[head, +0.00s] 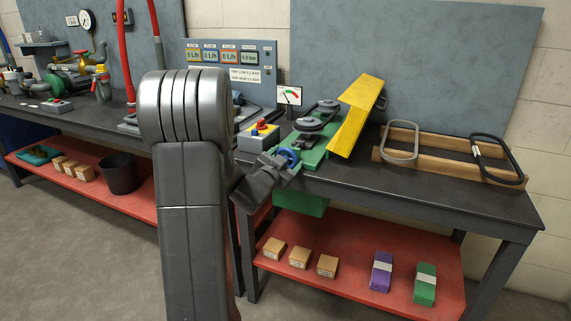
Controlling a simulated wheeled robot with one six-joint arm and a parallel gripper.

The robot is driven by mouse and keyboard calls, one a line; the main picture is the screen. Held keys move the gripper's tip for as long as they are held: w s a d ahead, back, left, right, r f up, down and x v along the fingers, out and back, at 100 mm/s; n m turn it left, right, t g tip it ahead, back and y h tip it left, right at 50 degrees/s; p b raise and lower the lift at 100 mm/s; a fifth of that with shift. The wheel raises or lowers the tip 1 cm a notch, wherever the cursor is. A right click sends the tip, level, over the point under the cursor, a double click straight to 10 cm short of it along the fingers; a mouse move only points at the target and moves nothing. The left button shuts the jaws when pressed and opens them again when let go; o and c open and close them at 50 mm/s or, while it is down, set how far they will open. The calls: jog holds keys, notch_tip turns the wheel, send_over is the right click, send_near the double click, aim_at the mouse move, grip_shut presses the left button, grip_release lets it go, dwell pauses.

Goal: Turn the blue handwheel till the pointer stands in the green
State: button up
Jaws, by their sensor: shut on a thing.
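The blue handwheel (289,155) sits on the near left end of a green machine (313,158) on the bench. My gripper (281,163) reaches it from the left and front and is shut on it, covering part of the wheel. A small white dial (289,95) with green and red on its face stands behind the machine. Its pointer is too small to read surely against the green.
A raised yellow guard (356,115) and dark pulleys (317,117) top the machine. A box with red and yellow buttons (259,135) stands left of it. Belts on a wooden rack (450,165) lie to the right. The bench front right is clear.

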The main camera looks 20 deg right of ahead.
jog(key=o, duration=1)
jog(key=p+v, duration=0.1)
jog(key=v, duration=1.2)
jog(key=shift+s+a, duration=0.25)
jog(key=shift+s, duration=0.05)
jog(key=b+x, duration=0.1)
jog(key=x, duration=1.2)
jog(key=shift+w+d, duration=0.15)
jog(key=shift+w+d+r+p, duration=0.1)
jog(key=shift+w+d+p, duration=0.1)
jog(key=shift+p, duration=0.1)
jog(key=shift+a+n, duration=0.1)
jog(key=shift+n, duration=0.3)
